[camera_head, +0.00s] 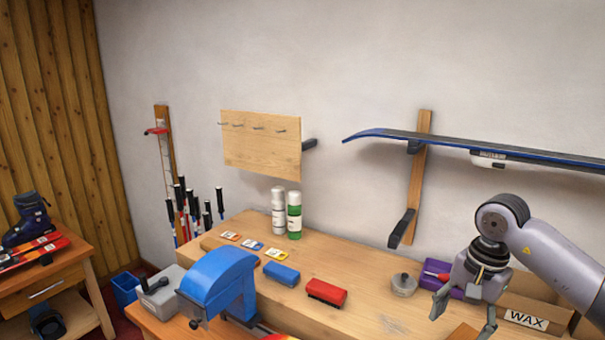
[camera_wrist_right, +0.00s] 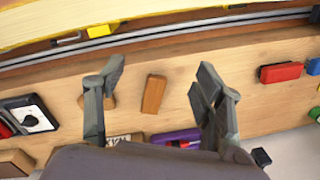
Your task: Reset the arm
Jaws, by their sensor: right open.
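My right arm comes in from the right in the head view. Its gripper (camera_head: 463,318) is above the right part of the wooden bench (camera_head: 370,304), with its two fingers apart and nothing between them. In the right wrist view the gripper (camera_wrist_right: 160,80) is also open, its grey fingers spread wide. A small brown block (camera_wrist_right: 153,93) lies on the bench in the gap between the fingers as seen there, apart from both. My left gripper is in neither view.
A WAX box (camera_head: 527,318) and a purple tray (camera_head: 440,276) are behind and beside the right gripper. A round tin (camera_head: 403,284), red brush (camera_head: 326,292), blue brush (camera_head: 281,274) and blue vise-like tool (camera_head: 218,284) stand leftward. A ski (camera_head: 480,144) hangs above on the wall.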

